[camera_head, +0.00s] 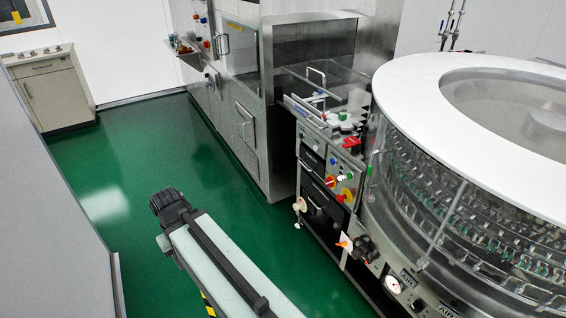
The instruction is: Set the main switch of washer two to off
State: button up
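A control panel (330,172) stands between the steel cabinet and the round washer. It carries red, yellow, white and green knobs and buttons. A red-and-yellow rotary switch (342,197) sits low on its right side. A second red knob (330,181) is just left of it. No label naming washer two is readable, so I cannot tell which switch is the main one, nor its setting. My arm reaches up from the bottom edge, and its dark ribbed end (169,205) is over the green floor, well left of the panel. Separate fingers cannot be made out there.
The large round washer (425,100) with a white top ring fills the right side. A pressure gauge (393,285) is low on it. A tall steel cabinet (285,110) stands behind the panel. The green floor (150,150) is clear left of the machines. A grey wall runs along the left.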

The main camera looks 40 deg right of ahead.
aim_at(329, 182)
jog(key=u, duration=0.05)
jog(key=i, duration=1.05)
jog(key=z, duration=0.2)
jog(key=k, duration=0.7)
jog(key=u, duration=0.25)
jog(key=i, duration=0.7)
